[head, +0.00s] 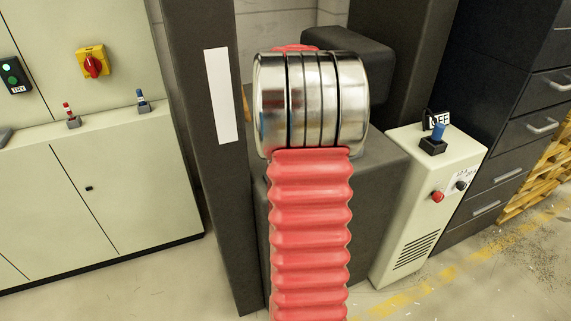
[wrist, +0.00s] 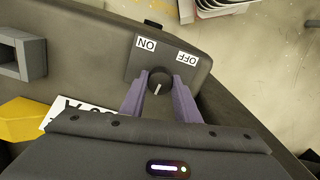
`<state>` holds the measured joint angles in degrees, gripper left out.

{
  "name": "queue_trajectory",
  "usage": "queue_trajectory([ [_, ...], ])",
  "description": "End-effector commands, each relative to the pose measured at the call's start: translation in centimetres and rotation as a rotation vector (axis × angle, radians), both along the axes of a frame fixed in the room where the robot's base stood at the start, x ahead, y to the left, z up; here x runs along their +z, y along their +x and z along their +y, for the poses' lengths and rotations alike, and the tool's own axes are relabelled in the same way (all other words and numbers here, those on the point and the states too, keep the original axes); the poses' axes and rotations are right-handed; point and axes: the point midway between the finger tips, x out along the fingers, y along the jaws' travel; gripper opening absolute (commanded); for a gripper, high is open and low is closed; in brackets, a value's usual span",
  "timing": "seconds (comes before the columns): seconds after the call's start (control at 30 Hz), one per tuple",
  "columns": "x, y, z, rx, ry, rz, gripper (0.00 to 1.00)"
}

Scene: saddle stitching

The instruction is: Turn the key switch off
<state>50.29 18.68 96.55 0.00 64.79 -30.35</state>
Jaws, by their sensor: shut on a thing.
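The key switch (wrist: 160,76) is a round dark knob on a dark grey plate in the wrist view. The plate has an ON label (wrist: 147,43) to the upper left and an OFF label (wrist: 187,58) to the upper right, both upside down. A pale line on the knob runs down, slightly left, in the picture. My gripper (wrist: 159,91) has its two purple fingers on either side of the knob and is shut on it. In the head view, the gripper is hidden.
In the head view, a pale cabinet with a yellow and red rotary switch (head: 93,62) stands left. A pale box (head: 420,205) with a blue lever stands right, beside dark drawers (head: 497,150). In the wrist view, a yellow piece (wrist: 25,120) lies left of my gripper.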

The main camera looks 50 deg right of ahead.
Motion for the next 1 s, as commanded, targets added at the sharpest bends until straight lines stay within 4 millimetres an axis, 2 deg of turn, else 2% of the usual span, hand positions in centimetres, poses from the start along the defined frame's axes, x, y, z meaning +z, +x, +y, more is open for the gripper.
queue_trajectory([
  [0.23, 0.09, 0.08, -0.01, 0.079, -0.001, -0.003, 0.06],
  [0.67, 0.09, 0.06, -0.02, 0.091, -0.002, -0.002, 0.06],
  [0.7, 0.09, 0.06, -0.02, 0.091, -0.002, -0.002, 0.3],
  [0.93, 0.05, 0.02, -0.02, 0.09, -0.001, -0.001, 0.46],
  [1.0, 0.04, 0.02, -0.01, 0.09, -0.001, -0.001, 0.47],
])
